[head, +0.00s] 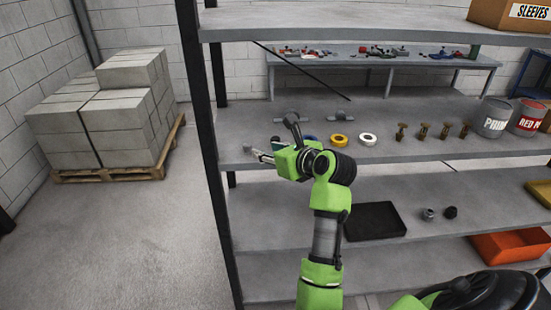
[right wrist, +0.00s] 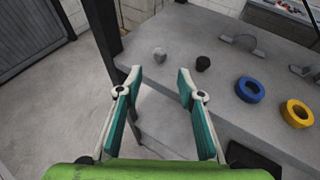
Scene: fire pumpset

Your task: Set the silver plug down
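The silver plug (right wrist: 160,54) is a small grey rounded piece on the grey shelf (right wrist: 215,40), near its left end in the right wrist view. A small grey piece, which looks like it, shows just beyond my right fingertips in the head view (head: 247,149). My right gripper (head: 259,155) is at the left end of this middle shelf. In the right wrist view its fingers (right wrist: 160,80) are spread apart with nothing between them, and the plug appears beyond the tips, apart from them. My left gripper is not in view.
A black plug (right wrist: 203,63) sits close right of the silver one. Blue (right wrist: 249,89) and yellow (right wrist: 296,113) tape rolls lie further right. A dark rack post (head: 203,110) stands left of the gripper. A black tray (head: 374,221) and two small fittings are on the shelf below.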

